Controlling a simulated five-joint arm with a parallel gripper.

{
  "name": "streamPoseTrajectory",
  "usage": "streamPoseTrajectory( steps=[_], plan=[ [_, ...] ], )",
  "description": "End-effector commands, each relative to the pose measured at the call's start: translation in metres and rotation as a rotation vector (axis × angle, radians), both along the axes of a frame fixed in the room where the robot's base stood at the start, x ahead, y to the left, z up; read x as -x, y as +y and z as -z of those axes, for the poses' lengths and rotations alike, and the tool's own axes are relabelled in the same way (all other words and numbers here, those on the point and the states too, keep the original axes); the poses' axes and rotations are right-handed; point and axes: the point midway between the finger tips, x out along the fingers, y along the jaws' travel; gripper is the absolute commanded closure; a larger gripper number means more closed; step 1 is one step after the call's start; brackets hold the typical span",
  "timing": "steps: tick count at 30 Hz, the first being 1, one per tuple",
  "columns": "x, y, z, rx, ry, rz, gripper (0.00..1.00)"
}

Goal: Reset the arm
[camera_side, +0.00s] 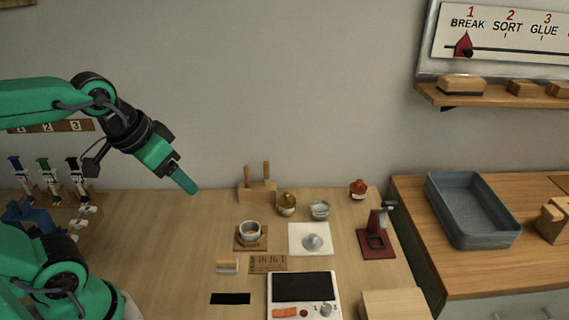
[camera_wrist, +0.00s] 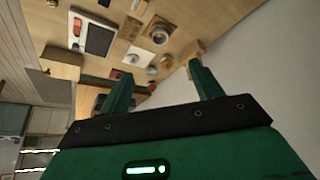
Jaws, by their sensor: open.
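My gripper (camera_side: 186,181) is raised above the left part of the wooden workbench (camera_side: 165,225), pointing down and to the right in the side view. It touches nothing. In the wrist view my gripper (camera_wrist: 160,82) shows two green fingers spread apart with nothing between them. The bench items lie beyond the fingers in that view. My green arm reaches in from the left edge of the side view.
A bowl (camera_side: 249,231) on a wooden coaster, a white square (camera_side: 310,239), a red stand (camera_side: 377,240) and a dark-topped panel (camera_side: 302,290) occupy the bench. A grey tray (camera_side: 472,209) is on the right-hand counter. Small tools (camera_side: 48,178) stand at left. Air around my gripper is clear.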

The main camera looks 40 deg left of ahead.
Motion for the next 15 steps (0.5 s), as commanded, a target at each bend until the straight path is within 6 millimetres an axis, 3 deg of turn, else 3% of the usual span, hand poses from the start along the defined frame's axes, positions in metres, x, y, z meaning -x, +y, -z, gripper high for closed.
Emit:
streamPoseTrajectory(
  steps=[6, 15],
  plan=[
    [0.0115, 0.0031, 0.0047, -0.012, -0.023, 0.010, 0.35],
    [0.0118, 0.0032, 0.0050, -0.013, -0.023, 0.011, 0.35]
  ],
)
